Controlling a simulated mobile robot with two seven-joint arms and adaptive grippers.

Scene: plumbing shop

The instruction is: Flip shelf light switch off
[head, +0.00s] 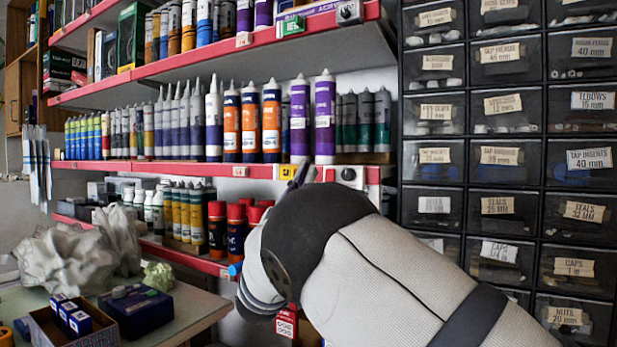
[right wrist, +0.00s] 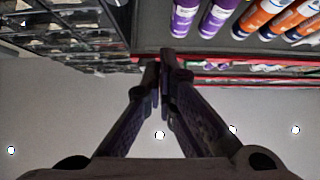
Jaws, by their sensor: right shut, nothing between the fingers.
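A small white plate with a round dark knob (head: 349,174) sits on the red front edge of the middle shelf, near its right end. My arm hides most of the gripper. In the right wrist view the closed fingertips (right wrist: 162,66) are near the shelf edge; contact is unclear. My left gripper is not in view.
Purple tubes (head: 325,115) stand on the middle shelf above my fingertips. Red-capped cans (head: 236,230) stand on the lower shelf beside my wrist. Black labelled drawers (head: 500,107) fill the right side. A bench (head: 185,318) with boxes and crumpled material is at lower left.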

